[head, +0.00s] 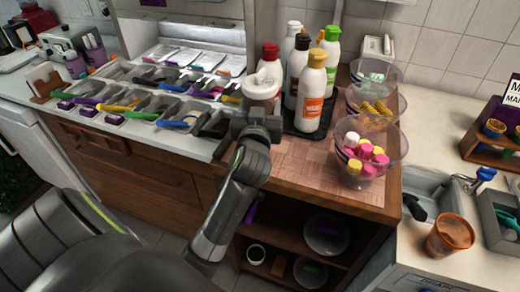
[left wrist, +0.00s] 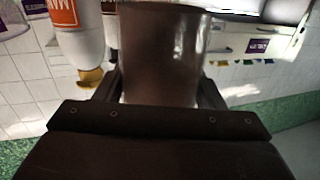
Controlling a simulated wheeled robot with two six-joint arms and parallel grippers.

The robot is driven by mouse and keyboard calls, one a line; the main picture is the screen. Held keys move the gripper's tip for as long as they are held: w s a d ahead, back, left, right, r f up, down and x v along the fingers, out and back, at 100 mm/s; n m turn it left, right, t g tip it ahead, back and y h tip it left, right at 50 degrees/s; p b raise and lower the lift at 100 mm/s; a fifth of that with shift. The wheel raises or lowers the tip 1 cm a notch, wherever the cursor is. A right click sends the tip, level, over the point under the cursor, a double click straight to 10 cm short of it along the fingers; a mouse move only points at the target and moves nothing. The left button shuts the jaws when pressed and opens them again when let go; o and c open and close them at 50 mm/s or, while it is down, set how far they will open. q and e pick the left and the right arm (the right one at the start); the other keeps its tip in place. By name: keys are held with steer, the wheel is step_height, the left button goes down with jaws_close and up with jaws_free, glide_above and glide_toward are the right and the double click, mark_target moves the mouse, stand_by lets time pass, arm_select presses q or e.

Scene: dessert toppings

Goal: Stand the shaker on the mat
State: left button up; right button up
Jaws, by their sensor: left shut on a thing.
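The shaker (head: 262,88), with a white top and a brownish body, is held upright in my left gripper (head: 259,112). In the left wrist view its dark brown body (left wrist: 160,55) fills the space between the two fingers (left wrist: 160,88). A pinkish-brown checked mat (head: 300,168) covers the counter end, to the right of the gripper. The shaker is near the mat's back left part, in front of the sauce bottles; its base is hidden by the gripper. I cannot tell whether it touches the mat. My right gripper is not in view.
Several sauce bottles (head: 312,95) stand close right of the shaker on a black tray (head: 291,127). Clear bowls of toppings (head: 378,178) line the mat's right side. A topping rail with several scoops (head: 180,122) lies left. The mat's front middle is clear.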

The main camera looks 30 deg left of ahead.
arm_select(q)
step_height(320, 180, down, 8)
steer(key=shift+f+b, duration=0.1)
steer(key=shift+b, duration=0.3)
steer(key=shift+f, duration=0.1)
steer(key=o, duration=1.2)
steer(key=shift+s, duration=0.1)
